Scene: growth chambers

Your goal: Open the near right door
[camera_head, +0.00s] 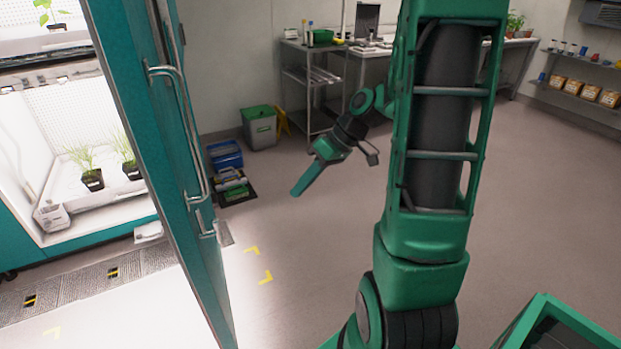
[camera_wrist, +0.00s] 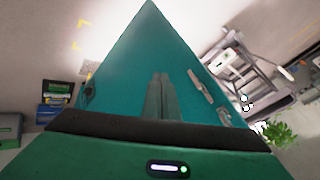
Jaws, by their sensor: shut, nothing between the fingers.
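A teal door (camera_head: 150,130) with a long silver vertical handle (camera_head: 180,125) stands swung out at the left of the head view, seen nearly edge-on. The lit chamber (camera_head: 95,150) shows open to the left of it. My gripper (camera_head: 302,182) is to the right of the door in the picture, clear of the handle and pointing down and left. In the wrist view my gripper (camera_wrist: 158,95) has its fingers together with nothing between them. A teal surface fills the middle behind them; I cannot tell what it belongs to.
Potted seedlings (camera_head: 92,178) stand in the chamber. A green bin (camera_head: 259,128) and a blue crate (camera_head: 225,154) stand on the floor by the back wall. A metal bench (camera_head: 310,75) is behind. Floor between the door and my arm is clear, with yellow marks (camera_head: 264,277).

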